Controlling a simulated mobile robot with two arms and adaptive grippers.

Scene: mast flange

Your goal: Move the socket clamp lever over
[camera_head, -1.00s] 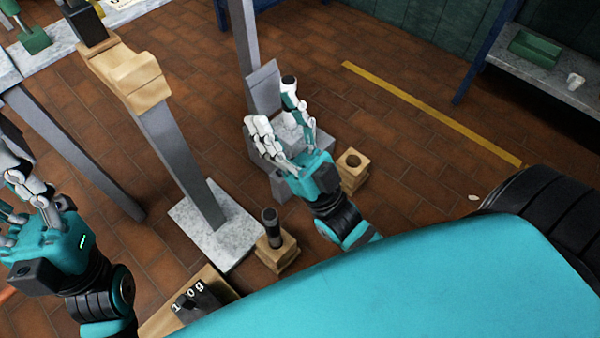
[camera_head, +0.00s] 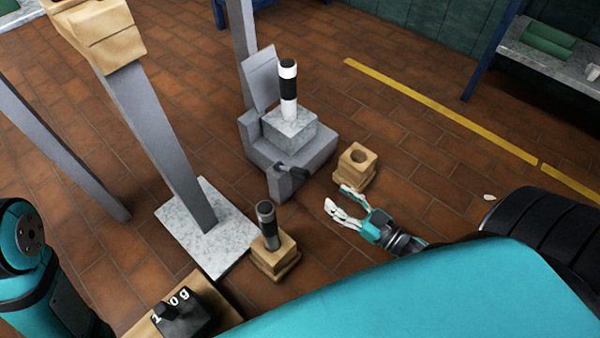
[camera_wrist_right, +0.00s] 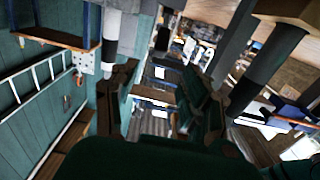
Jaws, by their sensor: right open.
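The grey socket block (camera_head: 262,150) stands on the floor at the middle of the head view, with a marble-look step (camera_head: 289,132) on top. A black-and-white cylinder (camera_head: 288,92) stands upright in it. A dark clamp lever (camera_head: 292,171) sticks out at the block's front right side. My right gripper (camera_head: 346,203) is open and empty, low to the right of the lever and apart from it. The right wrist view is dark and cluttered, and I cannot make out the lever there. Only a link of my left arm shows at the left edge; its gripper is out of view.
A wooden block with a hole (camera_head: 357,160) stands right of the socket, close to my right gripper. Another wooden block (camera_head: 277,260) holds a dark cylinder (camera_head: 267,222). A grey post on a marble base (camera_head: 213,255) is at left.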

